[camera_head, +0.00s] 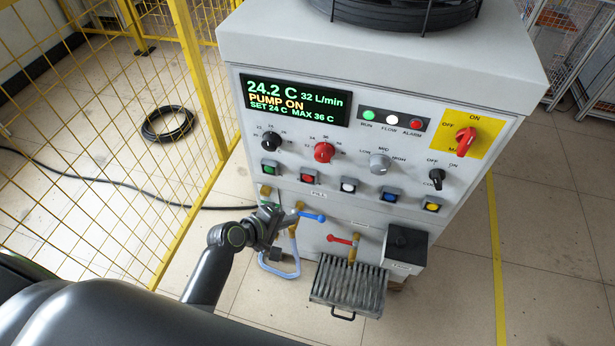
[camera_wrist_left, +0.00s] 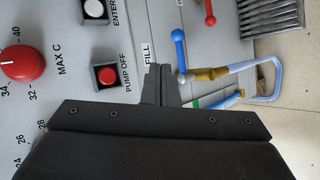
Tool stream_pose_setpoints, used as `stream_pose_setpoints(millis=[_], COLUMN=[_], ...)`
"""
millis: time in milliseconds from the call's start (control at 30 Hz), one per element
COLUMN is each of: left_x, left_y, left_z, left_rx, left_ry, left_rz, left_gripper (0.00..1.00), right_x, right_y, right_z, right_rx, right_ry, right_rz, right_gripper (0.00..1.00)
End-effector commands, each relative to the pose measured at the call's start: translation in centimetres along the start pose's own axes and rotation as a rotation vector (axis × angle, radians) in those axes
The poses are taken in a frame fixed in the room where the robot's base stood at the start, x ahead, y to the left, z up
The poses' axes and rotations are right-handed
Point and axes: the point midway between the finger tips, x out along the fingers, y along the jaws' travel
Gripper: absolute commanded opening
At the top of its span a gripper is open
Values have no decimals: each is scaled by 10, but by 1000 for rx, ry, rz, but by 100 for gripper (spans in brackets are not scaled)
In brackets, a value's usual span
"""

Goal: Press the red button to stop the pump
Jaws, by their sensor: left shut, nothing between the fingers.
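The red button (camera_head: 308,177) sits in a dark square frame on the machine's front panel, between the green and white buttons. In the left wrist view the red button (camera_wrist_left: 107,76) is labelled PUMP OFF. The display (camera_head: 294,100) reads 24.2 C, 32 L/min and PUMP ON. My left gripper (camera_head: 272,212) is shut and empty, below and left of the red button, near the blue valve. In the left wrist view the shut fingertips (camera_wrist_left: 160,70) are beside the FILL label, apart from the button. My right gripper is not in view.
A blue-handled valve (camera_head: 312,216) and a red-handled valve (camera_head: 338,239) stick out below the buttons. A finned drip tray (camera_head: 347,288) and a black box (camera_head: 404,246) project from the lower front. Yellow mesh fencing (camera_head: 90,130) stands at the left.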

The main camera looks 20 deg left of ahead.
Motion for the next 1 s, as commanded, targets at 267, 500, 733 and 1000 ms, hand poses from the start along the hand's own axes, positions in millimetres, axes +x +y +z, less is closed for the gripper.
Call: stream_pose_setpoints(millis=[267, 500, 733, 1000], left_x=[-5, -5, 6, 34], left_y=[21, 21, 27, 45], left_z=[5, 4, -3, -23], left_rx=[-25, -24, -22, -20], left_ry=[-24, -23, -22, -22], left_rz=[38, 37, 40, 39], left_gripper=[0, 0, 0, 0], right_x=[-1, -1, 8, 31], right_y=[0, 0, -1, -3], right_z=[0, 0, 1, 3], right_rx=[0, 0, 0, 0], right_ry=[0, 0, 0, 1], right_rz=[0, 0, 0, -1], right_gripper=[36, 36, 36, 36])
